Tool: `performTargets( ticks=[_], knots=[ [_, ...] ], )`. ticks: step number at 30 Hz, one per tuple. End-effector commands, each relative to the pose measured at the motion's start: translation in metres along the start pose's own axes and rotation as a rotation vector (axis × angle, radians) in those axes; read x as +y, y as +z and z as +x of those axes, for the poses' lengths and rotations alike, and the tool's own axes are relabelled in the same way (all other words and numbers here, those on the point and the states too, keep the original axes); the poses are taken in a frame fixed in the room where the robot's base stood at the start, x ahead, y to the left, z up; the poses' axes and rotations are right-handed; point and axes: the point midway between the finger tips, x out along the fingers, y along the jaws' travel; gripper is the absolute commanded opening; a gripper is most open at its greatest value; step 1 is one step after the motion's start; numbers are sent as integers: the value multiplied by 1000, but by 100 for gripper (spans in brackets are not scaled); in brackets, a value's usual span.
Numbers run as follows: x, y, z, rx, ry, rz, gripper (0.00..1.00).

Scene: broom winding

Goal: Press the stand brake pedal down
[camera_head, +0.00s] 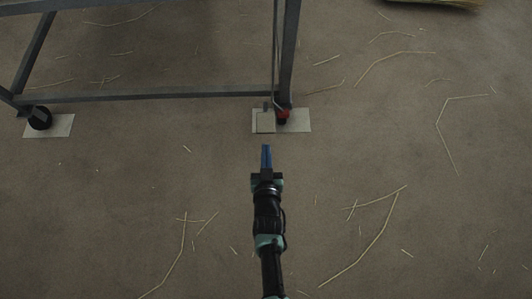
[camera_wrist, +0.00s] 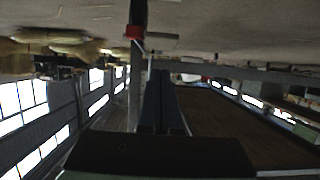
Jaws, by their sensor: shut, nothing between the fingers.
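The grey metal stand (camera_head: 140,95) is at the upper left of the head view. At the foot of its right leg is a small red part (camera_head: 283,115), which looks like the brake pedal, above a pale floor plate (camera_head: 298,122). A red part also shows in the wrist view (camera_wrist: 136,32), near the top beside a dark upright post. My gripper (camera_head: 266,148) is shut and empty, with blue fingers pointing at the stand's foot. It appears apart from the red part, a little nearer and to its left. Its fingers also show in the wrist view (camera_wrist: 160,75). Whether the pedal is up or down is too small to tell.
A black caster (camera_head: 40,118) stands on another pale plate (camera_head: 58,126) at the left. Thin straws (camera_head: 365,240) lie scattered on the brown floor. A straw bundle (camera_head: 440,3) is at the top right. The floor around my arm is otherwise clear.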

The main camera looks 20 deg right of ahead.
Motion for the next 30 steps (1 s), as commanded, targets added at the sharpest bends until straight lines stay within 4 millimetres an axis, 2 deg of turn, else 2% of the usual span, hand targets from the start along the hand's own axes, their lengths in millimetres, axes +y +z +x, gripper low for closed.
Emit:
performTargets(
  ticks=[3,6,25,28,30],
  knots=[
    [0,3,-13,-1,-1,1,0],
    [0,5,-17,1,-1,0,0],
    [0,6,-18,2,-1,0,0],
    [-1,-10,-12,19,-5,-1,0],
    [-3,-37,-4,49,-14,-4,0]
  ],
)
